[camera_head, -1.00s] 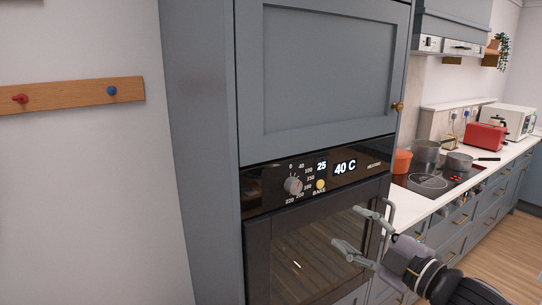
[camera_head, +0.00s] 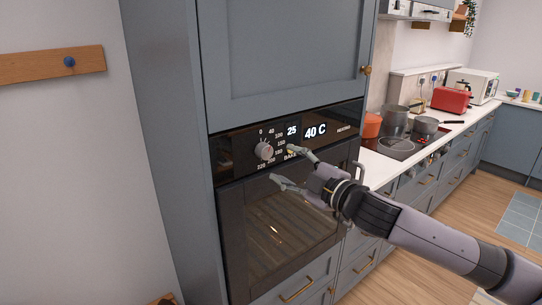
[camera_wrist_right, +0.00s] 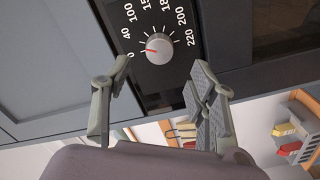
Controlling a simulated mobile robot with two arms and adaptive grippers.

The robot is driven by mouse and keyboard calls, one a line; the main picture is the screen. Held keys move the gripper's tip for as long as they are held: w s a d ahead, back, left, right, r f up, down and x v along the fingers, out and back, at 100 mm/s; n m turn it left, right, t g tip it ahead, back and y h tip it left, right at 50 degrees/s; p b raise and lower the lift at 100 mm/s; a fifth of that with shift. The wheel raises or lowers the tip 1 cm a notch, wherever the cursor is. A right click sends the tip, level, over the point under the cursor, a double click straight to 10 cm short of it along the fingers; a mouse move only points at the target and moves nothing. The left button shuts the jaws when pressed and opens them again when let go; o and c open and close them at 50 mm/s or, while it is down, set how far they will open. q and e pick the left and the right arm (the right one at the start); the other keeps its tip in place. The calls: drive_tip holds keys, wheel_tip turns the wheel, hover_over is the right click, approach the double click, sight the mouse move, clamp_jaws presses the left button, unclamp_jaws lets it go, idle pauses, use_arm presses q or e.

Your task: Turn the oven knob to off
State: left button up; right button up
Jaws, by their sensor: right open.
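The round oven knob (camera_head: 264,151) is on the black control panel (camera_head: 233,158) of the built-in oven, left of a lit display (camera_head: 315,131) reading 40 C. My right gripper (camera_head: 282,166) is open and empty, just right of and below the knob, in front of the panel. In the right wrist view the silver knob (camera_wrist_right: 160,47) lies beyond the open fingertips (camera_wrist_right: 160,75), roughly centred between them and apart from them. Its red mark points left, towards the area between 0 and 40; exactly where is hard to tell. My left gripper is out of view.
The oven door (camera_head: 285,235) is below the panel and a grey cupboard door (camera_head: 280,50) above it. To the right is a worktop with a hob (camera_head: 397,146), pots and a red toaster (camera_head: 451,100). A wooden peg rail (camera_head: 40,66) is on the left wall.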

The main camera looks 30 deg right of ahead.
sight(268, 153)
drive_tip(key=shift+w+a+r+p, duration=0.15)
drive_tip(key=shift+w+p, duration=0.3)
drive_tip(key=shift+w, duration=0.75)
drive_tip(key=shift+w+d+r+p, duration=0.1)
drive_tip(key=shift+w+p, duration=0.35)
drive_tip(key=shift+w, duration=0.75)
drive_tip(key=shift+w+a+f+p, duration=0.1)
drive_tip(key=shift+w+f+p, duration=0.1)
drive_tip(key=shift+w, duration=0.35)
drive_tip(key=shift+w+a+f+p, duration=0.1)
drive_tip(key=shift+w+p, duration=0.05)
drive_tip(key=shift+w, duration=0.4)
drive_tip(key=shift+c, duration=0.2)
drive_tip(key=c, duration=1.1)
